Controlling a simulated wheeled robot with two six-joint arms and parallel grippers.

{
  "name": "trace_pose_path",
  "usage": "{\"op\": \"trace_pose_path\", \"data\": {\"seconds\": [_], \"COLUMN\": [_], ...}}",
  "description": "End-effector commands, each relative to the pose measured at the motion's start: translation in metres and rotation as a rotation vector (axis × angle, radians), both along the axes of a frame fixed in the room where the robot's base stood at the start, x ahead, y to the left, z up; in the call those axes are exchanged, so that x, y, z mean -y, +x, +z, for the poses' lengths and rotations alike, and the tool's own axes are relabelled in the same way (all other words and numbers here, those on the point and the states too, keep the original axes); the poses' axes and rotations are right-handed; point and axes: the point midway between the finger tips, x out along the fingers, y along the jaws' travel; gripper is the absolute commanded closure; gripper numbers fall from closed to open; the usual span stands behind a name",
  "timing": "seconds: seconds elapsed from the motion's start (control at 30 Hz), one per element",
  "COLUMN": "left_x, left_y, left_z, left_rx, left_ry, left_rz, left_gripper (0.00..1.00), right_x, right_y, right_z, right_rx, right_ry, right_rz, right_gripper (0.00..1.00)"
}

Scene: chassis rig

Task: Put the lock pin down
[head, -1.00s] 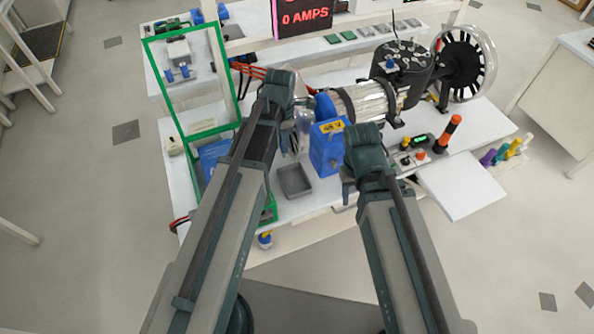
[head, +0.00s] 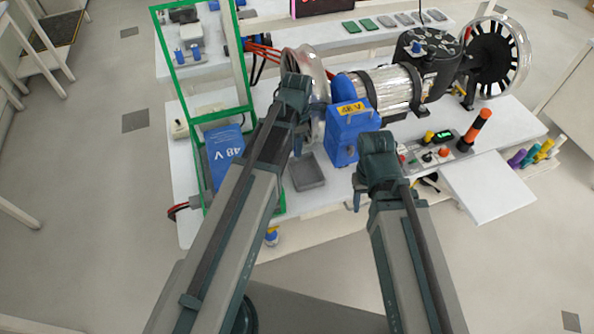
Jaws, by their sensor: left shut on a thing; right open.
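My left gripper (head: 299,143) is shut, its fingers pointing down just beyond the back edge of a small grey tray (head: 308,176). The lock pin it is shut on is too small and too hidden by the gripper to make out. My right gripper (head: 357,192) is open and empty, low in front of the bench edge, to the right of the tray. The tray looks empty and lies on the white bench (head: 183,160).
A blue 48 V box (head: 348,140) stands right of my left gripper, with a silvery motor cylinder (head: 385,88) behind it. A green frame (head: 205,113) with a blue 48 V pack (head: 224,155) is at left. A control panel (head: 437,153) with an orange-topped post (head: 476,127) is at right.

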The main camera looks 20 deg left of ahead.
Motion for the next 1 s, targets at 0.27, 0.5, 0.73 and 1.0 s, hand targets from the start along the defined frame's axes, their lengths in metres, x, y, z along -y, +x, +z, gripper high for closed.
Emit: {"op": "trace_pose_path", "data": {"seconds": [0.27,0.5,0.73,1.0], "left_x": [0.000,0.000,0.000,0.000], "left_y": [0.000,0.000,0.000,0.000], "left_z": [-0.045,-0.047,-0.075,-0.081], "left_rx": [0.000,0.000,0.000,0.000], "left_ry": [0.000,0.000,0.000,0.000], "left_rz": [0.000,0.000,0.000,0.000], "left_gripper": [1.00,1.00,1.00,1.00], "right_x": [0.000,0.000,0.000,0.000], "right_y": [0.000,0.000,0.000,0.000], "right_z": [-0.044,-0.047,-0.075,-0.081], "right_rx": [0.000,0.000,0.000,0.000], "right_ry": [0.000,0.000,0.000,0.000], "right_rz": [0.000,0.000,0.000,0.000], "right_gripper": [0.50,0.50,0.50,0.50]}}
